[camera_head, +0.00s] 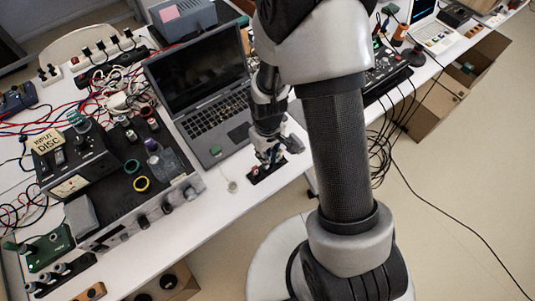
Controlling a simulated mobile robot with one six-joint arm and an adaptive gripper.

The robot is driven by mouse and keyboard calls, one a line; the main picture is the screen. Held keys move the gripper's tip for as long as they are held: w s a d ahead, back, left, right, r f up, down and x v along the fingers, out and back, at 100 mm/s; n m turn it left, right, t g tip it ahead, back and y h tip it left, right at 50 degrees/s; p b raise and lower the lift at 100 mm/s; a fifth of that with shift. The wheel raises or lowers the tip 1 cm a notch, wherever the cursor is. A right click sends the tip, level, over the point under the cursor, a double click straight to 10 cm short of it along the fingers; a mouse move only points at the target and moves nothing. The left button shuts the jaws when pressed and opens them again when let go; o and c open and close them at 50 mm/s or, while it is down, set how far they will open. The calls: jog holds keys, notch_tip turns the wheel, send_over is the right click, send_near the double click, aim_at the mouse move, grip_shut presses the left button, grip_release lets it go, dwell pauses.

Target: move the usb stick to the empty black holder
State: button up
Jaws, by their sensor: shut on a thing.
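My gripper (268,160) points down at the front edge of the table, just right of the open laptop. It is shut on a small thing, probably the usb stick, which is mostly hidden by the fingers. A flat black holder (262,176) lies on the table directly beneath the fingertips. A small red spot shows by the fingertips, and I cannot tell what it belongs to. I cannot tell whether the held thing touches the holder. Another black holder (60,277) with several small pieces in it lies at the lower left.
The open laptop (217,116) stands close left of my gripper. Cables (115,85) clutter the back left. The white front strip of table (215,205) is mostly clear.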

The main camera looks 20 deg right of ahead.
jog(key=shift+f+b, duration=1)
jog(key=shift+f, duration=0.25)
dwell(0.3)
jog(key=o, duration=0.9)
jog(key=shift+c, duration=0.2)
jog(key=shift+o, duration=0.2)
jog(key=o, duration=0.4)
jog(key=shift+c, duration=0.2)
jog(key=shift+r+p, duration=2.05)
jog(key=shift+r, duration=0.5)
